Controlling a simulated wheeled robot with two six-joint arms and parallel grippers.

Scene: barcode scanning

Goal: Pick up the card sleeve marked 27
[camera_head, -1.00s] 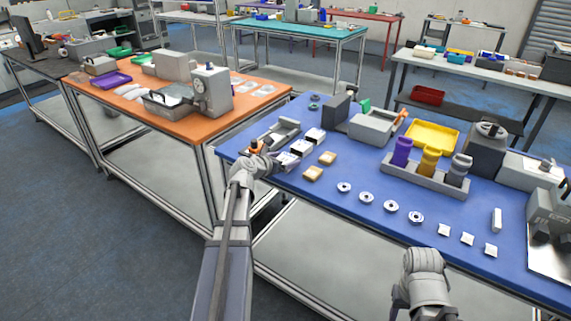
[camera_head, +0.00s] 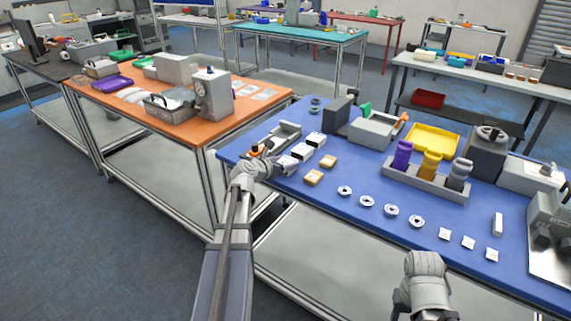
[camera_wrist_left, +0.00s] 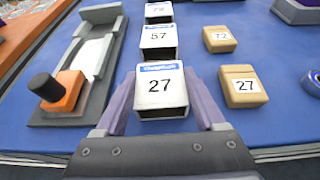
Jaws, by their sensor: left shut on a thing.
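The white card sleeve marked 27 (camera_wrist_left: 161,90), with a blue band on its top, is between the two purple-grey fingers of my left gripper (camera_wrist_left: 160,102) in the left wrist view. The gripper is shut on it. In the head view my left gripper (camera_head: 279,162) is at the blue table's left front edge. I cannot tell whether the sleeve touches the table. Sleeves marked 57 (camera_wrist_left: 159,41) and 72 (camera_wrist_left: 158,11) stand in a row behind it. My right gripper (camera_head: 424,290) is at the bottom of the head view, in front of the table; its fingers are not clear.
Wooden blocks marked 27 (camera_wrist_left: 243,85) and 72 (camera_wrist_left: 219,39) lie right of the sleeves. A grey fixture with an orange block (camera_wrist_left: 62,92) lies left. Several white rings, small white cards and a bottle rack (camera_head: 427,184) occupy the blue table (camera_head: 330,208).

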